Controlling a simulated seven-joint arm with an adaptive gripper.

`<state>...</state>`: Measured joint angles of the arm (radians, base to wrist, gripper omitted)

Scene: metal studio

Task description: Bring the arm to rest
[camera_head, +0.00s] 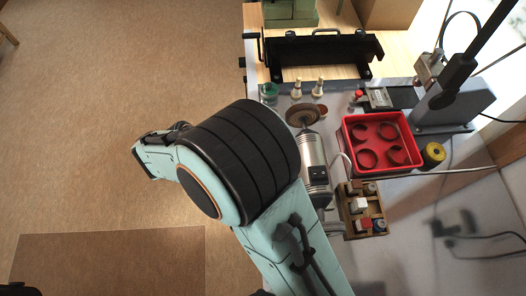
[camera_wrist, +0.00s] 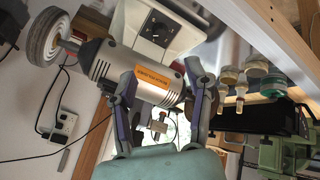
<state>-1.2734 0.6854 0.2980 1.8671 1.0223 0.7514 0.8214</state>
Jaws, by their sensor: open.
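My gripper (camera_wrist: 160,70) shows in the wrist view, its two dark fingers spread apart with nothing held between them. Beyond the fingers is a silver motor (camera_wrist: 136,76) with an orange label and a pale wheel (camera_wrist: 47,37) on its shaft. In the head view my teal and black arm reaches up and left from the bottom edge, over the floor beside the bench. I cannot make out the fingers there.
On the bench (camera_head: 405,225) a red tray (camera_head: 388,119) holds several dark red rings. A silver motor (camera_head: 314,150) and a wooden block holder (camera_head: 351,224) lie close right of my arm. A black rack (camera_head: 318,50) stands behind.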

